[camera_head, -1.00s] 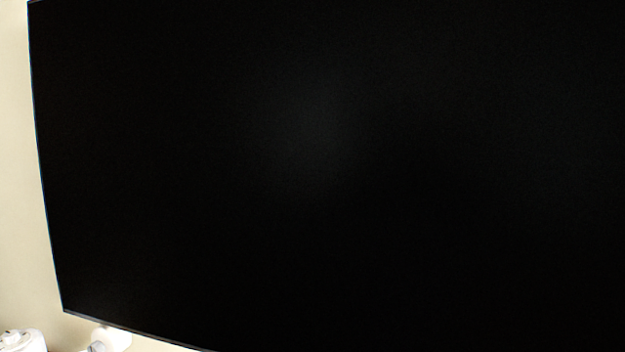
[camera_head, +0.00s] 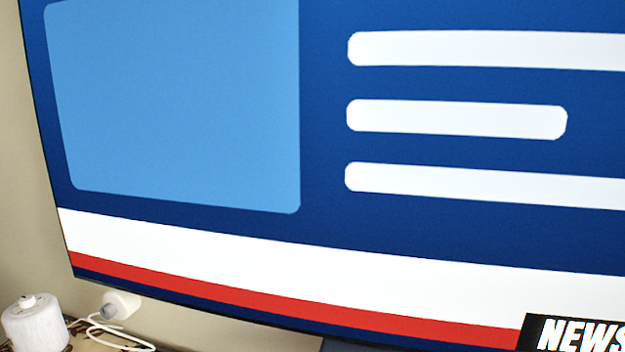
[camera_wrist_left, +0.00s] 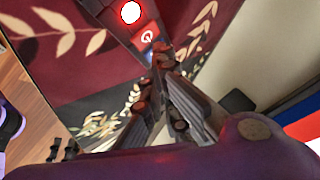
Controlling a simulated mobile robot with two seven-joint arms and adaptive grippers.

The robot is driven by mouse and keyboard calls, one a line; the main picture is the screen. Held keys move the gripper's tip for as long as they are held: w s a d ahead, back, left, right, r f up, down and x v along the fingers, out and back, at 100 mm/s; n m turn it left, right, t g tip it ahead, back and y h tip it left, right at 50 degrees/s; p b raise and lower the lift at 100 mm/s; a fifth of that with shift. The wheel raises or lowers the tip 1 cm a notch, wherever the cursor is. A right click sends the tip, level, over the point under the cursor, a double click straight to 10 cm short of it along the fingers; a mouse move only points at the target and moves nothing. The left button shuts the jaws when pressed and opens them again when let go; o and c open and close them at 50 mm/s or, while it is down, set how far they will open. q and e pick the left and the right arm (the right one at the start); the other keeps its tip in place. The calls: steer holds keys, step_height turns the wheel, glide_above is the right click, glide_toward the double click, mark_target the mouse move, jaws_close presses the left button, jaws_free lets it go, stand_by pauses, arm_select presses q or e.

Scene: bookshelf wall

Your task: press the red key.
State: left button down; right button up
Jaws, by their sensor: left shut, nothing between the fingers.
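The red key (camera_wrist_left: 147,36), with a white power mark, shows in the left wrist view on a dark remote-like body (camera_wrist_left: 118,28). A round white light with a red rim (camera_wrist_left: 130,12) glows at the end of that body. My left gripper (camera_wrist_left: 160,62) is shut and empty, its fingertips right beside the red key; I cannot tell whether they touch it. A large screen (camera_head: 180,110) fills most of the head view and shows a blue, white and red news picture. My right gripper is not in view.
A white cylindrical object (camera_head: 36,322) and a smaller white piece (camera_head: 121,304) beside a white cable (camera_head: 105,330) are below the screen's left corner. A dark red leaf-patterned cloth (camera_wrist_left: 60,45) and a wooden surface (camera_wrist_left: 25,110) show in the left wrist view.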

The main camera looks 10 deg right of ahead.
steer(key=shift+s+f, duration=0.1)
arm_select(q)
steer(key=shift+r+p, duration=0.3)
steer(key=shift+r, duration=0.1)
step_height(320, 180, up, 3)
steer(key=p, duration=0.3)
steer(key=shift+w, duration=0.1)
steer(key=shift+r+p, duration=1.1)
steer(key=shift+p, duration=0.15)
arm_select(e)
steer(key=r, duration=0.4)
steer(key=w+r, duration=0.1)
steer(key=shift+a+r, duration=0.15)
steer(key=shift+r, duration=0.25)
